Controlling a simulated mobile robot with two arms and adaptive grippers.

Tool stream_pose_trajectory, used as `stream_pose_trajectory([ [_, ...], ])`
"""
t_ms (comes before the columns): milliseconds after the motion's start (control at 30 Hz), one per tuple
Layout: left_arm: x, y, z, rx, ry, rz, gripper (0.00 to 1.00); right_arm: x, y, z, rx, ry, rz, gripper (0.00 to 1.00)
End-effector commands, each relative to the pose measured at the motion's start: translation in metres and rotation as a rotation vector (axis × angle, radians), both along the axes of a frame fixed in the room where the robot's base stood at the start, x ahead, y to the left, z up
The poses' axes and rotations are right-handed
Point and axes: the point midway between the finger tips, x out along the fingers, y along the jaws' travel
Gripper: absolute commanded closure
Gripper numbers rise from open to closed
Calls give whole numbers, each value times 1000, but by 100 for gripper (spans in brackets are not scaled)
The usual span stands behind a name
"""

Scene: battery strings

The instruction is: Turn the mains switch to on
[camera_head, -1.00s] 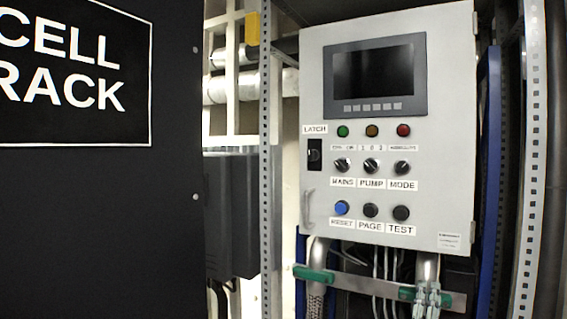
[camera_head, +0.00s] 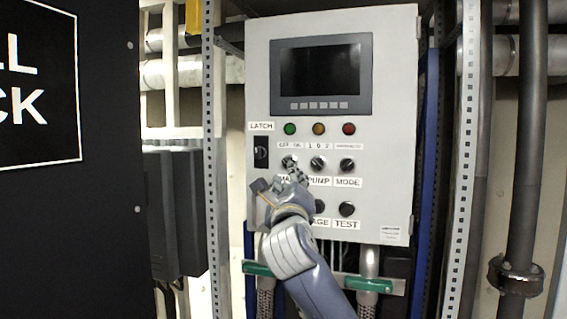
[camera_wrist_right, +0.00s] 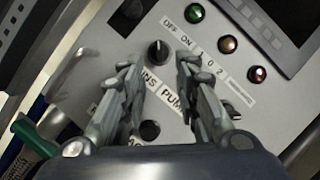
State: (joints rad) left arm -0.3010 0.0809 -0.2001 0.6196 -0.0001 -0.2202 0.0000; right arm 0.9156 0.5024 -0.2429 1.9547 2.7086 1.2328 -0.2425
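The mains switch (camera_head: 289,162) is a black rotary knob on the grey control cabinet (camera_head: 400,120), under an OFF/ON label. In the right wrist view the knob (camera_wrist_right: 158,52) shows a small pale mark on its upper side. My right gripper (camera_head: 295,177) is in front of the panel at the mains knob and partly covers the MAINS label. In the wrist view its two fingers (camera_wrist_right: 158,74) are apart, with the knob just beyond and between the tips. Nothing is held. I cannot tell whether the fingers touch it. My left gripper is not in view.
The pump knob (camera_head: 317,163) and mode knob (camera_head: 347,165) sit close to the right. The latch (camera_head: 261,152) is left of the mains knob. Lamps (camera_head: 319,129) and a dark screen (camera_head: 320,74) are above. The arm hides the reset button.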

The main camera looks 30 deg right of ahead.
Motion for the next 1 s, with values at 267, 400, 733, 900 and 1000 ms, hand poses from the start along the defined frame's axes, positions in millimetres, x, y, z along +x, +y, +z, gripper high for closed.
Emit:
stream_pose_trajectory([
  [267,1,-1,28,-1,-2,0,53,39,-27,17,0,2,-3,71],
  [400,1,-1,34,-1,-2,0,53,51,-33,19,-1,0,-2,71],
  [733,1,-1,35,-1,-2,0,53,57,-37,19,-1,-1,0,71],
  [900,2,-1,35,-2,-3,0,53,57,-37,19,0,-1,-1,87],
  [1000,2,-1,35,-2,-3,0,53,57,-37,19,0,-1,-1,100],
])
